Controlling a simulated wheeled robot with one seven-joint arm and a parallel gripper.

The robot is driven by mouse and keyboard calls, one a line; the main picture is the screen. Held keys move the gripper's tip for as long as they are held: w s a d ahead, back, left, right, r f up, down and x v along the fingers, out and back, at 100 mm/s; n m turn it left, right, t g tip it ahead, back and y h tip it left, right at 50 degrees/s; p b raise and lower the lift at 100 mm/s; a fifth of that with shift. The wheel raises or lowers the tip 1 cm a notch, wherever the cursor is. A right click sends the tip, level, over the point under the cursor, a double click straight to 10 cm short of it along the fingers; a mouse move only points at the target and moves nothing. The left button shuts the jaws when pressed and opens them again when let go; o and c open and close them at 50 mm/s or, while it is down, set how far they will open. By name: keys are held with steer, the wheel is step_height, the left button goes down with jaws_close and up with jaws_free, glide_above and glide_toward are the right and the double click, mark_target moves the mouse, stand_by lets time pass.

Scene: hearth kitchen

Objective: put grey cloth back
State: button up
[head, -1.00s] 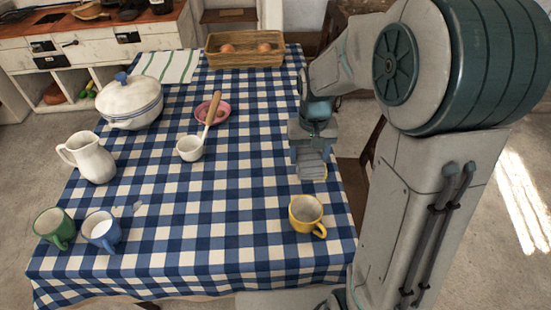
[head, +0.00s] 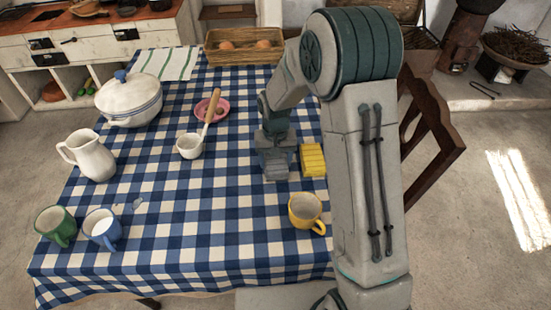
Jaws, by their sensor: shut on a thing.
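A grey folded, ribbed cloth (head: 276,172) shows just below my gripper (head: 275,151) in the head view, over the right part of the checked table. My gripper points down and is shut on the grey cloth; its fingertips are partly hidden by the wrist. I cannot tell whether the cloth touches the table. A yellow folded cloth (head: 313,160) lies just to the right of the grey one, apart from it.
On the checked tablecloth (head: 200,255), a yellow mug (head: 306,212) stands nearer me. A white ladle (head: 190,146), pink dish (head: 222,107), tureen (head: 129,100), jug (head: 88,155), green mug (head: 56,226) and blue mug (head: 102,230) are left. A basket (head: 244,57) stands behind. A chair (head: 432,140) is right.

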mark_target(276, 160)
steer(key=shift+f, duration=0.25)
steer(key=o, duration=1.1)
steer(key=shift+r, duration=0.15)
step_height(276, 160, up, 12)
steer(key=s+d+r+t, duration=0.1)
steer(key=s+d+r, duration=0.1)
steer(key=s, duration=0.5)
steer(key=s+d+r, duration=0.2)
steer(key=s+d, duration=0.3)
steer(key=s, duration=0.3)
steer(key=s+d+r+t, duration=0.1)
steer(key=s+d+r, duration=0.2)
steer(key=s, duration=0.4)
steer(key=shift+s+d+r+t, duration=0.1)
steer(key=shift+s+d+t, duration=0.1)
steer(key=shift+t, duration=0.1)
